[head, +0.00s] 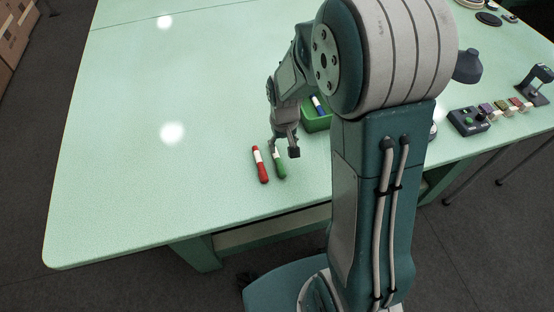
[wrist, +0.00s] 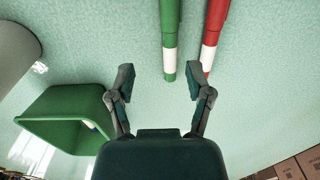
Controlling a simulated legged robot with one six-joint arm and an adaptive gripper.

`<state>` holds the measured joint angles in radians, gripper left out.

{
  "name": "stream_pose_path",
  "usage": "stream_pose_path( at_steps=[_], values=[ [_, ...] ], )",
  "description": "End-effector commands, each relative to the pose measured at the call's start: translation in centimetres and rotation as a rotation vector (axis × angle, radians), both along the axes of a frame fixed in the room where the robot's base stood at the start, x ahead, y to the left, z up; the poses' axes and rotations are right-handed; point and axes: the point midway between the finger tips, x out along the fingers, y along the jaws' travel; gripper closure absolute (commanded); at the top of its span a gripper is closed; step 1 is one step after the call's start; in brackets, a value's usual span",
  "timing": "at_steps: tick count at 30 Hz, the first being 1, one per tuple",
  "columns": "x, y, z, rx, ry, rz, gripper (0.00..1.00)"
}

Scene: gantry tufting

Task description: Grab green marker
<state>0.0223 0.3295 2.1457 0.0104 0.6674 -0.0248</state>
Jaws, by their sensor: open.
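The green marker (head: 280,168) lies on the table near its front edge, with a white band around it. In the wrist view the green marker (wrist: 170,35) runs from the top edge down to just beyond the fingertips, between their lines but nearer the right finger. My gripper (head: 284,150) is open and empty, over the far end of the marker in the head view. In the wrist view my gripper (wrist: 160,82) shows both fingers spread apart. Part of the marker's far end is hidden by the gripper in the head view.
A red marker (head: 260,165) lies close beside the green one, and in the wrist view the red marker (wrist: 212,38) reaches near the right fingertip. A green bin (head: 316,122) holding a blue item stands behind. The table's left side is clear.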

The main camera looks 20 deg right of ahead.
Motion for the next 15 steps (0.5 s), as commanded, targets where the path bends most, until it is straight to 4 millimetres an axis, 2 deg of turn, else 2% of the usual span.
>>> stream_pose_path(
  at_steps=[1, 8, 15],
  values=[
    [0.0, 0.3, -0.7, -0.002, 0.003, 0.003, 0.34],
    [0.2, 1.0, -2.5, -0.01, 0.003, 0.005, 0.34],
    [0.9, 0.7, -5.9, -0.006, 0.003, 0.003, 0.34]
  ],
)
